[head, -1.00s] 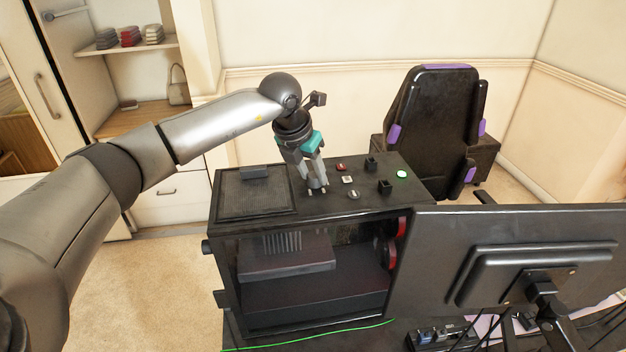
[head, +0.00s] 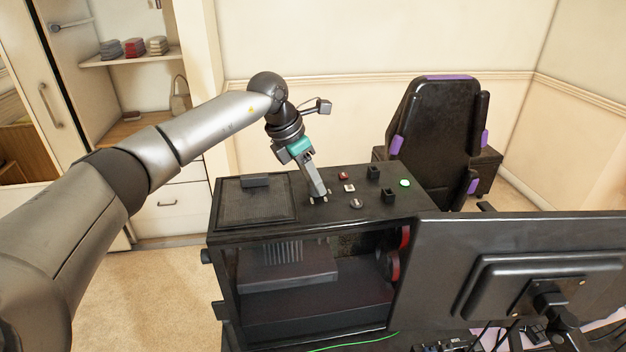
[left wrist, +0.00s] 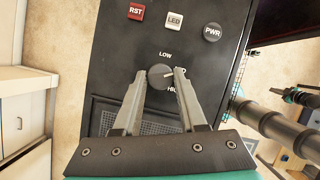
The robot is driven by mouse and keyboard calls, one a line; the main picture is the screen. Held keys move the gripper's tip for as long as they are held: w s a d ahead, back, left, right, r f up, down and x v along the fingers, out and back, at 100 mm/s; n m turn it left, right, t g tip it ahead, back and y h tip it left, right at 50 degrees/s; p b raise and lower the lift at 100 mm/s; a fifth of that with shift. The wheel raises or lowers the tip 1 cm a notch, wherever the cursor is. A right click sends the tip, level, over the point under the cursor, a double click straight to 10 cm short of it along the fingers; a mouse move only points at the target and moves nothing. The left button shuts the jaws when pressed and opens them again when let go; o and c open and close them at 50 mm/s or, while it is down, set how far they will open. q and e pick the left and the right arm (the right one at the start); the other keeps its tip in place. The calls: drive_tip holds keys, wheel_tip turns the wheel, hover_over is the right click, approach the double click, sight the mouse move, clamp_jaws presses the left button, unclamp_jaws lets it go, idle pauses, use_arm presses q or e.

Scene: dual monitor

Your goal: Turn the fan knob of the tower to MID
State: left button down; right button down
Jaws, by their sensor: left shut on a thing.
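The black computer tower (head: 340,220) stands on the desk with its control panel on top. My left gripper (head: 319,200) reaches down onto that panel and hides the fan knob in the head view. In the left wrist view, the round grey fan knob (left wrist: 160,77) sits between the two fingertips of my left gripper (left wrist: 161,74), which is shut on it. A light pointer mark on the knob points to the right, toward the right finger. LOW is printed above the knob and HIGH below, partly covered. The MID label is mostly hidden behind the right finger. My right gripper is not in view.
Near the knob are a red RST button (left wrist: 136,11), a white LED button (left wrist: 174,21) and a round PWR button (left wrist: 212,32). Two small black blocks and a green light (head: 404,183) are on the tower's top. A monitor (head: 530,270) stands in front at right.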

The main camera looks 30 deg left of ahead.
use_arm(q)
drive_tip(key=shift+r, duration=0.1)
drive_tip(key=shift+c, duration=2.3)
unclamp_jaws()
drive_tip(key=b+v, duration=0.1)
drive_tip(key=v, duration=1.4)
drive_tip(key=shift+b, duration=0.3)
drive_tip(key=shift+s, duration=0.1)
